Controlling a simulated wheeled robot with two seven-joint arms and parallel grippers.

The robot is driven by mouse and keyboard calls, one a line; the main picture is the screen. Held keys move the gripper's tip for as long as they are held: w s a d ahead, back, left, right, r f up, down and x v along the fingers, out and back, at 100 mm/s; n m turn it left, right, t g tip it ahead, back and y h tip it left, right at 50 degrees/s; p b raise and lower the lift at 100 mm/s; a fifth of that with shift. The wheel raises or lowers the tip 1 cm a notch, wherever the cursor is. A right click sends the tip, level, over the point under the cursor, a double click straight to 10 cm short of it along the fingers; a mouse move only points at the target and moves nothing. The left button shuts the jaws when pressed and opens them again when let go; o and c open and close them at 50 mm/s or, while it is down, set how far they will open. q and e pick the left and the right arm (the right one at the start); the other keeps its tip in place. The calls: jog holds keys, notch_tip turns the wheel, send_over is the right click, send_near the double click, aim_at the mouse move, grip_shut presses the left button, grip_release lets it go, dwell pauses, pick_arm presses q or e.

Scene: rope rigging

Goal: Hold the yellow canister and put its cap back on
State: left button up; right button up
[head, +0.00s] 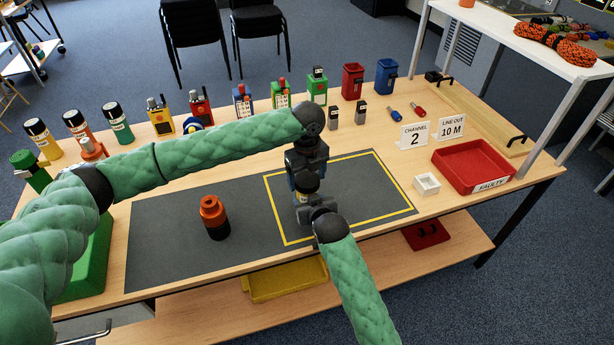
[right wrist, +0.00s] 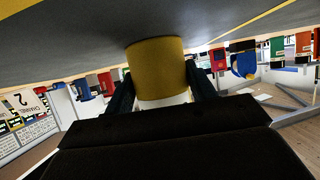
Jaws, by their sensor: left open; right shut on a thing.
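The yellow canister (right wrist: 157,65) is between the fingers of my right gripper (right wrist: 160,88), which is shut on it. In the right wrist view it stands at or just over the dark mat; a pale band shows at its other end. In the head view my right gripper (head: 308,208) comes from below, inside the yellow outlined area, and hides most of the canister. My left gripper (head: 306,181) is open and points down right above it. Whether a dark piece there is the cap or a finger I cannot tell; the cap is not clearly visible.
An orange and black cylinder (head: 213,217) stands on the grey mat (head: 160,250) to the left. Several capped canisters and radios line the back. A red tray (head: 474,170) and a small white box (head: 427,184) are to the right.

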pick_arm(q)
jog(key=n, duration=0.6)
jog(key=shift+n, duration=0.3)
jog(key=shift+c, duration=0.4)
jog(key=c, duration=0.7)
jog(key=m, duration=1.2)
jog(key=shift+m, duration=0.3)
jog(key=o, duration=0.8)
jog(key=shift+r, duration=0.2)
